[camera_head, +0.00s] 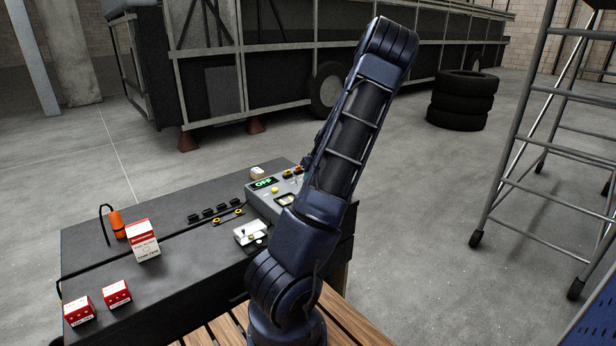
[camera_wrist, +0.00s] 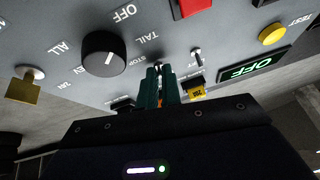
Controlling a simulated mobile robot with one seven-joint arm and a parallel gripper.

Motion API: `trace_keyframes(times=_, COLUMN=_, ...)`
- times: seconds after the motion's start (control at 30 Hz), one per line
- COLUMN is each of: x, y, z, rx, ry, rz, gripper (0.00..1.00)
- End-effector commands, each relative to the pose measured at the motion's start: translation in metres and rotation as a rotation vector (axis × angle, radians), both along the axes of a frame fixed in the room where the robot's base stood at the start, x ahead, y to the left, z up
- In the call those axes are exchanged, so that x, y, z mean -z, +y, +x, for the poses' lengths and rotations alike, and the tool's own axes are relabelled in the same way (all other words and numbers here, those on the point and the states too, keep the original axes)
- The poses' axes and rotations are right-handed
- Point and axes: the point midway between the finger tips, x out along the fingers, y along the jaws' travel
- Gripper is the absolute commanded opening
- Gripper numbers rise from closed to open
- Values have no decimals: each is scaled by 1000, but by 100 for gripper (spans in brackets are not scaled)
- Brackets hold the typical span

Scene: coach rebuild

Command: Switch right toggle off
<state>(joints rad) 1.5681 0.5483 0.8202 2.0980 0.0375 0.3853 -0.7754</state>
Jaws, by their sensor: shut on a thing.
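The wrist view shows the grey control panel (camera_wrist: 150,20) with its lettering upside down. My gripper (camera_wrist: 158,72) has its narrow green fingers together at a small toggle, which they mostly cover; they are shut on it. A second small toggle (camera_wrist: 197,58) with a light lever stands free to the right of the fingers in that view. The lever position of the gripped toggle is hidden. A green "OFF" display (camera_wrist: 246,68) is lit on the panel. In the head view the control box (camera_head: 262,203) stands on the dark bench, and my arm hides the gripper.
A black rotary knob (camera_wrist: 104,54), a red button (camera_wrist: 192,8) and a yellow button (camera_wrist: 272,34) sit near the fingers. On the bench (camera_head: 170,275) are red-and-white boxes (camera_head: 142,240) and an orange-handled tool (camera_head: 117,223). Stacked tyres (camera_head: 462,100) and a ladder (camera_head: 545,140) stand apart.

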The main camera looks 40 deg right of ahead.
Motion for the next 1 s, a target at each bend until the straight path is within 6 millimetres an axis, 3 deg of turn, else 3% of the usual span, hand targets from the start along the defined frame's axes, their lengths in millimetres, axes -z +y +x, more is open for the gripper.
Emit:
trace_keyframes(times=0.6, x=1, y=-2, z=-1, rx=3, ry=-26, rz=-1, gripper=0)
trace_keyframes(times=0.7, x=1, y=-2, z=-2, rx=3, ry=-26, rz=-1, gripper=24)
trace_keyframes(times=0.73, x=1, y=-1, z=-1, rx=3, ry=-26, rz=-1, gripper=27)
trace_keyframes(times=1.0, x=1, y=-1, z=-1, rx=1, ry=-25, rz=1, gripper=27)
